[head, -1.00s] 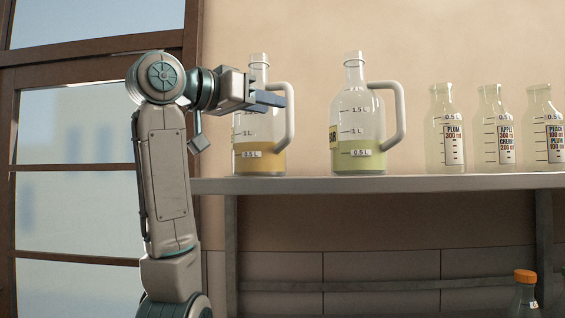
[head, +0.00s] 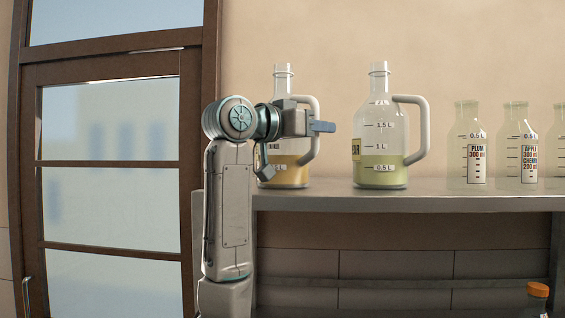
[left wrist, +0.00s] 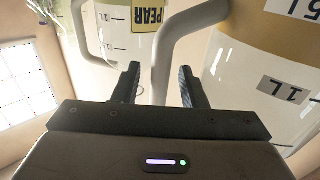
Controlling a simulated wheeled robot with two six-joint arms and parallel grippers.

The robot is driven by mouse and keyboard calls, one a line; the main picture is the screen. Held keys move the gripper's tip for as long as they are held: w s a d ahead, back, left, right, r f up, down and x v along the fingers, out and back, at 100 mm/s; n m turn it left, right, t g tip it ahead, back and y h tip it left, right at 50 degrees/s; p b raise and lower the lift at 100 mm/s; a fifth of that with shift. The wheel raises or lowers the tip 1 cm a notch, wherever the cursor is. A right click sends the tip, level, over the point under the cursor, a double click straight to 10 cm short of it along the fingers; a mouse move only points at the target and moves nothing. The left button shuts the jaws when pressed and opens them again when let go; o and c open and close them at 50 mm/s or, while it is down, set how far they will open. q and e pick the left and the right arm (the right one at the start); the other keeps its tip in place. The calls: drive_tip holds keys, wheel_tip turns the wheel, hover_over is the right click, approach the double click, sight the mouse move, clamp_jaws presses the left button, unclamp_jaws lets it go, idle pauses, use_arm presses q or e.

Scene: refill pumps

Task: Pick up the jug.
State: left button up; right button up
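Two clear jugs with white handles stand on the shelf. The amber jug (head: 288,172) is on the left, partly hidden behind my left arm. The green jug (head: 381,165) is to its right; its PEAR label (left wrist: 147,16) shows in the left wrist view. My left gripper (head: 322,127) is at the amber jug's handle (head: 312,148). In the left wrist view, the open fingers (left wrist: 160,88) have the amber jug's handle (left wrist: 165,55) between them, with gaps showing. The amber jug's body (left wrist: 265,55) fills the right of that view. My right gripper is not in view.
Smaller bottles labelled plum (head: 467,150) and apple cherry (head: 517,150) stand further right on the shelf (head: 400,200). An orange-capped bottle (head: 538,291) is below. A brown-framed glazed door (head: 110,125) is at left.

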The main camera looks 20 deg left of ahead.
use_arm(q)
drive_tip(key=shift+d, duration=0.1)
drive_tip(key=shift+c, duration=0.7)
drive_tip(key=shift+w, duration=0.1)
drive_tip(key=c, duration=0.4)
clamp_jaws()
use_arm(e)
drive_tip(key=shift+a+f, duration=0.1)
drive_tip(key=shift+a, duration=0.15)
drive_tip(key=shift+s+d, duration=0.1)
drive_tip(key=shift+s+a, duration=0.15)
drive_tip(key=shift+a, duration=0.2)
